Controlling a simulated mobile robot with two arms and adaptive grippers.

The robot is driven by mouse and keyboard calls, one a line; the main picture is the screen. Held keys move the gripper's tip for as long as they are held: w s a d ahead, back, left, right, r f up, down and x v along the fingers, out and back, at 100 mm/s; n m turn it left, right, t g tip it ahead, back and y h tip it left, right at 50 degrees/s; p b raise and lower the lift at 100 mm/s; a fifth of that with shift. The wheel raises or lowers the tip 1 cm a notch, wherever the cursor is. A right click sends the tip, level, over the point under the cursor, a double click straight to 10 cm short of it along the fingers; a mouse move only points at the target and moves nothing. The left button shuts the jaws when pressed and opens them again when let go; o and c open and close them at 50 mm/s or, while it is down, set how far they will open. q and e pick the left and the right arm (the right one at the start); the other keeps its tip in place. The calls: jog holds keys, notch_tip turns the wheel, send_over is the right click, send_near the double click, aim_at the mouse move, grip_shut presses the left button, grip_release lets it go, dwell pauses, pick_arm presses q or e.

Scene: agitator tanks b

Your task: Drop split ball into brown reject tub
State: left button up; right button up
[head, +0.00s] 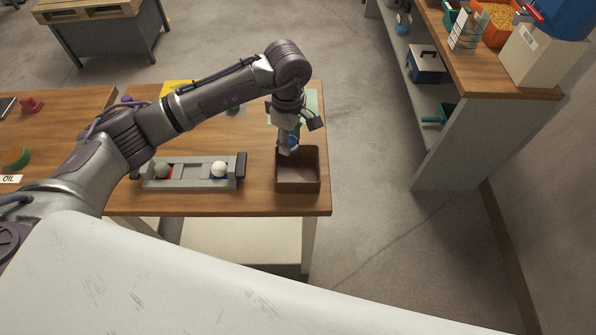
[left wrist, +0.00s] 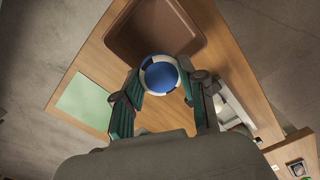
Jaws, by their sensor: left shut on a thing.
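The split ball (left wrist: 160,74) is blue with a pale band and sits between the fingers of my left gripper (left wrist: 161,88) in the left wrist view. In the head view my left gripper (head: 289,146) points down at the back of the brown reject tub (head: 297,187), shut on the ball, which is mostly hidden there. The tub stands at the right end of the wooden table. Its open inside (left wrist: 150,30) shows just beyond the ball in the left wrist view and looks empty. My right gripper is out of view.
A grey tray (head: 191,183) holding a grey ball (head: 162,171) and a white ball (head: 219,170) lies left of the tub. A green mat (left wrist: 85,102) lies on the table. A loaded shelf bench (head: 480,90) stands to the right, with clear floor between.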

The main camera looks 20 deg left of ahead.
pick_arm(q)
jog(key=shift+f, duration=0.5)
jog(key=o, duration=1.2)
notch_tip(320, 180, up, 12)
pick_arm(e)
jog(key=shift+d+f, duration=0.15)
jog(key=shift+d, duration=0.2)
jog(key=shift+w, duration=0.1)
